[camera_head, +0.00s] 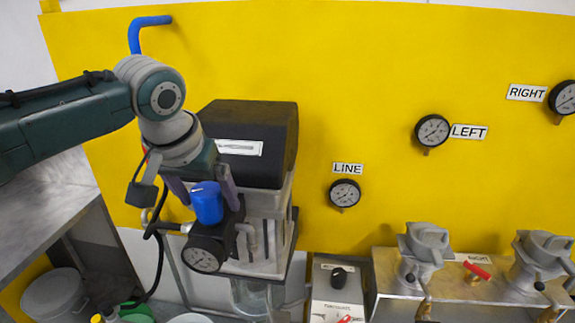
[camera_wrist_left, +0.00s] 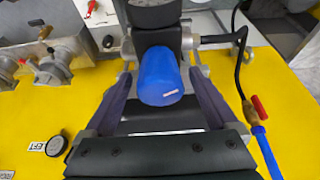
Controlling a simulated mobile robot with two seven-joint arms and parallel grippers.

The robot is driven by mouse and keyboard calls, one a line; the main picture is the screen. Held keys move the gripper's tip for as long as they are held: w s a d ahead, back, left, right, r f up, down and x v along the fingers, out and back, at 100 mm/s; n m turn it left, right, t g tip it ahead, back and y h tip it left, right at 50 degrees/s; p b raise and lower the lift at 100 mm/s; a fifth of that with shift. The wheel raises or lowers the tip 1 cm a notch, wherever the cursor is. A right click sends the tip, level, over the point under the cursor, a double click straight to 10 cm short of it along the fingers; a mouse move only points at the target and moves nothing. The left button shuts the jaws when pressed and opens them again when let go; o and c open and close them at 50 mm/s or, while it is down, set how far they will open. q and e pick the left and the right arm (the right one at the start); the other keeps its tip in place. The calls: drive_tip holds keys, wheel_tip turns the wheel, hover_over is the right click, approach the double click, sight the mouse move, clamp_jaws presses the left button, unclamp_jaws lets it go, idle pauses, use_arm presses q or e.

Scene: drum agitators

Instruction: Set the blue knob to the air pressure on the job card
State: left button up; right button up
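The blue knob (camera_head: 207,203) stands on top of a black regulator (camera_head: 230,232) with a round gauge (camera_head: 202,254) on its front. The gauge reading is too small to tell. My left gripper (camera_head: 205,198) is open, with one dark finger on each side of the knob. In the left wrist view the knob (camera_wrist_left: 160,78) sits between the fingers (camera_wrist_left: 160,88), with a visible gap on each side. My right gripper is not in view. I see no readable job card.
A black-topped unit (camera_head: 250,115) stands behind the regulator. The yellow wall carries gauges marked LINE (camera_head: 344,193), LEFT (camera_head: 432,131) and RIGHT (camera_head: 564,98). A black hose (camera_head: 157,260) hangs left of the regulator. A control box (camera_head: 338,285) and a bench with clamps (camera_head: 425,245) are to the right.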

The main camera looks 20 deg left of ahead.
use_arm(q)
drive_tip(key=c, duration=1.3)
drive_tip(key=shift+m, duration=0.3)
drive_tip(key=shift+m+h, duration=0.5)
drive_tip(key=shift+m, duration=0.5)
drive_tip(key=m+h, duration=0.1)
drive_tip(key=m, duration=0.1)
drive_tip(key=shift+m+b, duration=0.3)
drive_tip(key=m+h+b, duration=0.1)
drive_tip(key=m+b, duration=0.1)
drive_tip(key=shift+f+m, duration=0.15)
drive_tip(key=shift+m, duration=0.25)
drive_tip(key=m+g+h+b, duration=0.1)
drive_tip(key=m+b, duration=0.2)
drive_tip(key=b, duration=0.1)
drive_tip(key=m+g+h+b, duration=0.1)
drive_tip(key=m+b, duration=0.3)
drive_tip(key=b, duration=0.1)
drive_tip(key=shift+m, duration=0.3)
drive_tip(key=shift+m+g+b, duration=0.5)
drive_tip(key=shift+m+b, duration=0.6)
drive_tip(key=shift+b, duration=0.1)
drive_tip(key=shift+r, duration=0.2)
